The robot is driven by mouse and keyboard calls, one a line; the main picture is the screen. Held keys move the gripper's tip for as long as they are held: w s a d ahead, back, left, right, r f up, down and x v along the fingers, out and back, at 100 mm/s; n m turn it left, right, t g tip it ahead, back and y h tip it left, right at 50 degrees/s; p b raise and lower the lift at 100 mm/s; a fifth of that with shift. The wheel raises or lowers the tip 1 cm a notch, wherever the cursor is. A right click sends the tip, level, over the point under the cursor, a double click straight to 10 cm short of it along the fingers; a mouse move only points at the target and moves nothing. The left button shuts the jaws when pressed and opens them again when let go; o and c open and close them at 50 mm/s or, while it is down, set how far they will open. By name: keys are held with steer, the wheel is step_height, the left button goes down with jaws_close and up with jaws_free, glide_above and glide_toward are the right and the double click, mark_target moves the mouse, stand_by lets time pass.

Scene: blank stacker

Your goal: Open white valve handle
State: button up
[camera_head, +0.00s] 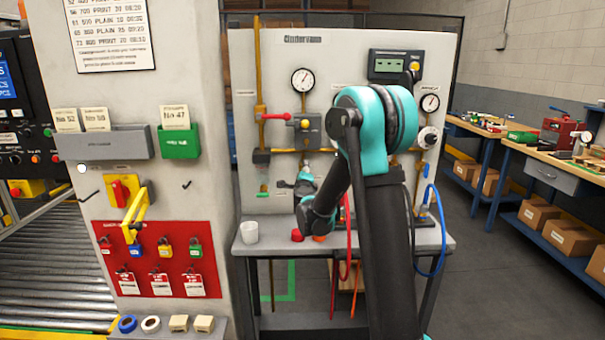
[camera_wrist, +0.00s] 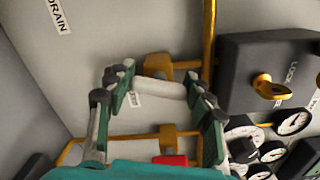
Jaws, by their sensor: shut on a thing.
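The white valve handle (camera_wrist: 162,88) is a short pale bar in the wrist view. It lies crosswise between the fingers of my gripper (camera_wrist: 160,97), which are shut on it at its two ends. An orange valve fitting (camera_wrist: 158,66) sits just behind it on the grey panel. In the head view my gripper (camera_head: 297,185) is at the panel's lower middle, reaching left from my arm. The handle is mostly hidden there by the gripper and cannot be made out clearly.
The panel (camera_head: 345,50) carries a gauge (camera_head: 302,80), a red lever (camera_head: 275,116) and orange pipes. A dark box with an orange knob (camera_wrist: 270,88) is close right of my fingers. A white cup (camera_head: 249,232) stands on the shelf below. A grey pillar (camera_head: 110,100) stands left.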

steer(key=shift+f+n, duration=0.1)
steer(key=shift+n, duration=1.7)
steer(key=o, duration=1.2)
steer(key=shift+c, duration=0.2)
steer(key=shift+s, duration=0.1)
steer(key=s, duration=1.2)
steer(key=shift+a, duration=0.3)
